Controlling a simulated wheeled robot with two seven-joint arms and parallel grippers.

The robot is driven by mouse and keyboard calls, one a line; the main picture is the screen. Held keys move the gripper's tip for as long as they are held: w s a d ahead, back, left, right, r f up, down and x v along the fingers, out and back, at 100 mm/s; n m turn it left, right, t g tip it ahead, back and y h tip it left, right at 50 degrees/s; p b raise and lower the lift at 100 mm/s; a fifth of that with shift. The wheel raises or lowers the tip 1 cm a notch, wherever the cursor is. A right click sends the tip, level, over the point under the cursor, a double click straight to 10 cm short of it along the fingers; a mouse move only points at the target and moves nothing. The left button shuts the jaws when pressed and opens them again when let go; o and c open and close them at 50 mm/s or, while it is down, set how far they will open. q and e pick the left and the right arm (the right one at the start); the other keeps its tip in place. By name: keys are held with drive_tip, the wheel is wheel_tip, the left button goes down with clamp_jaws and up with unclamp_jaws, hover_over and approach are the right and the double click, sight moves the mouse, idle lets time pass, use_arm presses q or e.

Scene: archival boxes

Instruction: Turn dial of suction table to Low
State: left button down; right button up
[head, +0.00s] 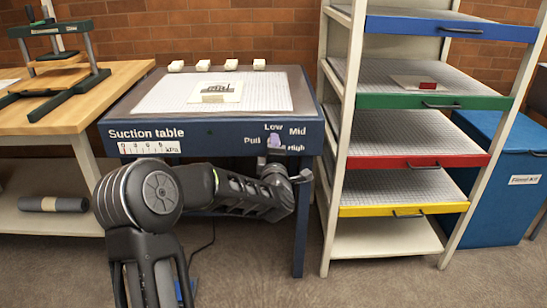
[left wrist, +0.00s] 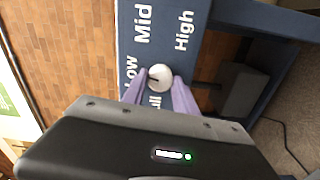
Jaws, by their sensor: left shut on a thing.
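The suction table (head: 212,142) has a dark blue front with a dial marked Pull, Low, Mid and High. In the head view the dial is mostly hidden behind the purple fingers of my left gripper (head: 274,141). In the left wrist view the dial (left wrist: 160,77) is a round white knob with a dark pointer mark on its left side, roughly towards the word Low (left wrist: 130,72). The purple fingers of my left gripper (left wrist: 161,95) are on both sides of the knob, shut on it. My right gripper is in neither view.
A pale piece (head: 215,92) lies on the table's gridded top, with several small white blocks behind. A shelf rack (head: 342,135) with coloured trays stands close to the right. A wooden bench (head: 60,118) with a press (head: 62,68) is on the left. A cable hangs below the table.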

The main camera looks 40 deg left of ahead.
use_arm(q)
drive_tip(key=shift+n+b, duration=1.5)
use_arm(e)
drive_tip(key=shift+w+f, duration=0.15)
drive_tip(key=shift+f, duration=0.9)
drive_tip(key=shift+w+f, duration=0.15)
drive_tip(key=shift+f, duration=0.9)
use_arm(q)
drive_tip(key=c, duration=1)
unclamp_jaws()
drive_tip(key=shift+o, duration=0.2)
drive_tip(key=p+v, duration=0.1)
drive_tip(key=v, duration=0.7)
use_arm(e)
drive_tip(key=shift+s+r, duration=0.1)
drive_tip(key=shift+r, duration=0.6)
